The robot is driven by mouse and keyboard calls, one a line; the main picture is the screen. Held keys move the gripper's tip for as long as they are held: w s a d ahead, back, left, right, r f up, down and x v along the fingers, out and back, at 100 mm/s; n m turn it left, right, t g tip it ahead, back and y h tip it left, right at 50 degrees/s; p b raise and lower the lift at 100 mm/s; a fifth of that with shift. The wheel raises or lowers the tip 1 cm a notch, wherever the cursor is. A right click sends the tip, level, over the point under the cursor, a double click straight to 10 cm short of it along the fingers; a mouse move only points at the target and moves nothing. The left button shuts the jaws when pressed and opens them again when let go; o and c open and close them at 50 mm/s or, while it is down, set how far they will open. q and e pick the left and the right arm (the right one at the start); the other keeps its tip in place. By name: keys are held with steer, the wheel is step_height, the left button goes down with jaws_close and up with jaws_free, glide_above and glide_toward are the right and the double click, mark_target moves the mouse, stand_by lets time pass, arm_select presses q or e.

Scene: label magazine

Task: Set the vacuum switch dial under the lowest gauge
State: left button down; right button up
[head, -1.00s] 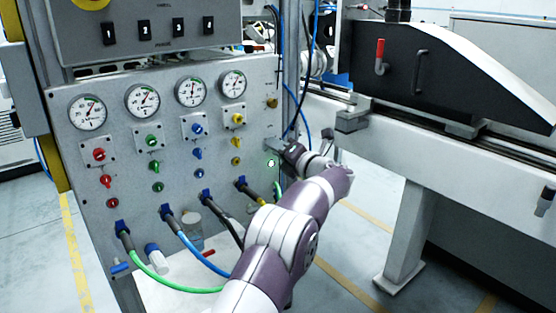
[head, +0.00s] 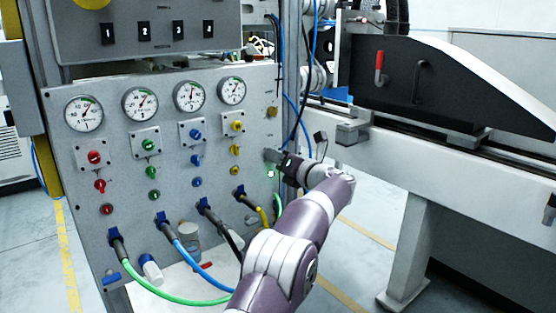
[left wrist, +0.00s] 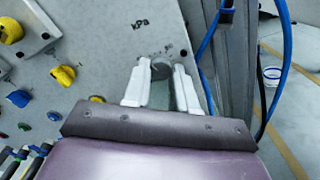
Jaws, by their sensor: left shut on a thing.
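The grey vacuum switch dial (left wrist: 161,68) sits on the panel face beside a printed "kPa" mark in the left wrist view. My left gripper (left wrist: 160,82) has its two pale fingers on either side of the dial and is shut on it. In the head view my left gripper (head: 273,156) is at the panel's right edge and hides the dial. Several round gauges stand in a row above, among them the far-left gauge (head: 84,113) and the far-right gauge (head: 232,91). Their needles are too small to read exactly. My right gripper is not in view.
The grey panel (head: 225,140) carries red, green, blue and yellow knobs; a yellow knob (left wrist: 63,75) is left of my fingers. A green light (head: 270,174) glows below my gripper. Blue and black cables hang by the post (head: 291,60). Hoses leave the panel's bottom.

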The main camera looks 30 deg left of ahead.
arm_select(q)
steer(key=shift+f, duration=0.15)
steer(key=c, duration=0.9)
jaws_free()
steer(key=shift+d, duration=0.1)
steer(key=p+v, duration=0.3)
steer(key=v, duration=0.9)
steer(key=shift+s+d, duration=0.2)
steer(key=shift+d, duration=0.05)
